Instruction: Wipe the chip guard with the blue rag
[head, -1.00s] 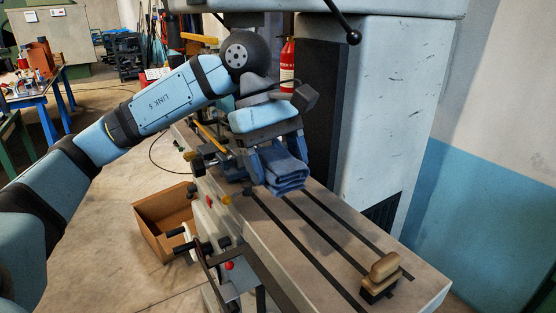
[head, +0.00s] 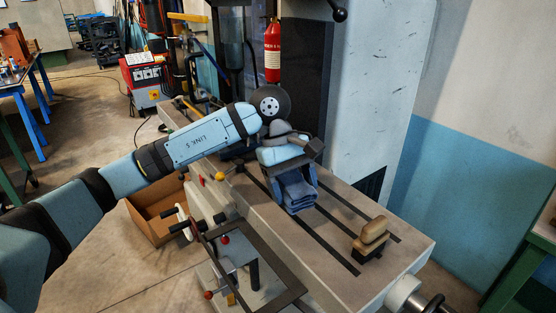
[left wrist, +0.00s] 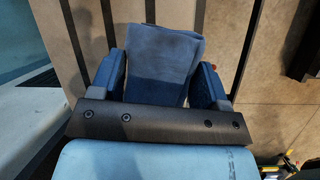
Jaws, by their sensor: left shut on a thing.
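The folded blue rag (head: 299,195) is between the fingers of my left gripper (head: 289,181), which is shut on it. It hangs low over the slotted machine table (head: 345,193); I cannot tell whether it touches the surface. In the left wrist view the rag (left wrist: 163,62) shows between the two blue fingers of the gripper (left wrist: 160,85). A dark rectangular frame (head: 285,303) at the table's front side may be the chip guard; its panel is hard to make out. My right gripper is not in view.
A wooden-handled brush (head: 371,236) stands on the table, right of the rag. A cardboard box (head: 152,225) lies on the floor at left. A handwheel (head: 433,304) sticks out at the table's right end. The machine column (head: 372,90) rises behind.

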